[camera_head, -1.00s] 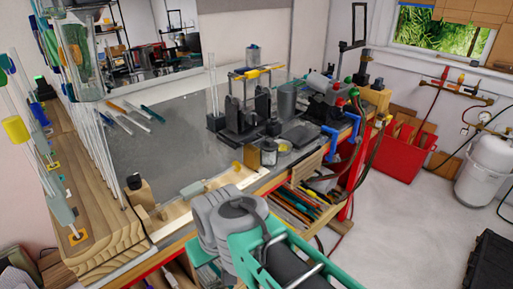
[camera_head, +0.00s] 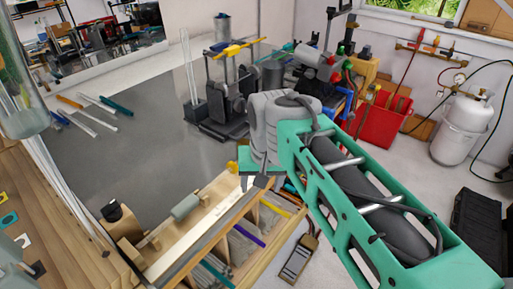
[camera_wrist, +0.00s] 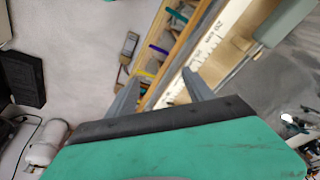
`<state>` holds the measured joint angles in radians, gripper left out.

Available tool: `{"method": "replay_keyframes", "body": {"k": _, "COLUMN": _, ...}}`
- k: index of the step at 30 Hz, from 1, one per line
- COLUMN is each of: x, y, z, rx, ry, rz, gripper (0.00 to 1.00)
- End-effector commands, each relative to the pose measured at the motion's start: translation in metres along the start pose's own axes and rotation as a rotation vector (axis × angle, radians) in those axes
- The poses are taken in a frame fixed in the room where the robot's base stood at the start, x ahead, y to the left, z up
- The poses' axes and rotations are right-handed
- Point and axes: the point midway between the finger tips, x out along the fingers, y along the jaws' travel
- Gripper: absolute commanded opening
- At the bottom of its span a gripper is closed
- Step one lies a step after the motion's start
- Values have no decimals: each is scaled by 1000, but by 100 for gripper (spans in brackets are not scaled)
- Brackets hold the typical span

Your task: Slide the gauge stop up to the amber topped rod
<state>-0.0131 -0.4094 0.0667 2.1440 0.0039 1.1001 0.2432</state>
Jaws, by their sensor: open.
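The gauge (camera_head: 200,232) is a pale wooden board with a light strip along the bench's front edge. A grey-green cylinder (camera_head: 186,206) lies on it and shows in the wrist view (camera_wrist: 284,22). A wooden block with a dark knob (camera_head: 118,220) and a smaller wooden piece (camera_head: 150,241) sit at its left end; I cannot tell which is the stop. An amber round piece (camera_head: 233,167) is near the gauge's far end; I see no rod clearly attached to it. My gripper (camera_wrist: 160,93) is open and empty, near the gauge's right side; its fingers are mostly hidden in the head view.
Below the gauge are open compartments (camera_head: 237,247) with coloured rods. Loose rods (camera_head: 98,113) lie on the grey bench top. A black fixture (camera_head: 225,118) with upright clear rods stands behind my gripper. A wooden rack is at far left.

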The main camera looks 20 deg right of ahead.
Motion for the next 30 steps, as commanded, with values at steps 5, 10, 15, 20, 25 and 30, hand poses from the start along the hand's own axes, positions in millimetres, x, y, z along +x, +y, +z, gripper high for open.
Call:
{"method": "replay_keyframes", "body": {"k": 5, "x": -19, "y": -17, "z": -89, "rx": 364, "ry": -121, "rz": 55, "gripper": 73}}
{"method": "replay_keyframes", "body": {"k": 10, "x": -23, "y": -26, "z": -135, "rx": 608, "ry": -184, "rz": 112, "gripper": 73}}
{"method": "replay_keyframes", "body": {"k": 15, "x": -21, "y": -29, "z": -149, "rx": 704, "ry": -207, "rz": 139, "gripper": 73}}
{"method": "replay_keyframes", "body": {"k": 20, "x": -1, "y": -28, "z": -144, "rx": 709, "ry": -208, "rz": 141, "gripper": 73}}
{"method": "replay_keyframes", "body": {"k": 25, "x": 31, "y": -26, "z": -136, "rx": 707, "ry": -208, "rz": 140, "gripper": 73}}
{"method": "replay_keyframes", "body": {"k": 30, "x": 49, "y": -26, "z": -133, "rx": 706, "ry": -204, "rz": 137, "gripper": 73}}
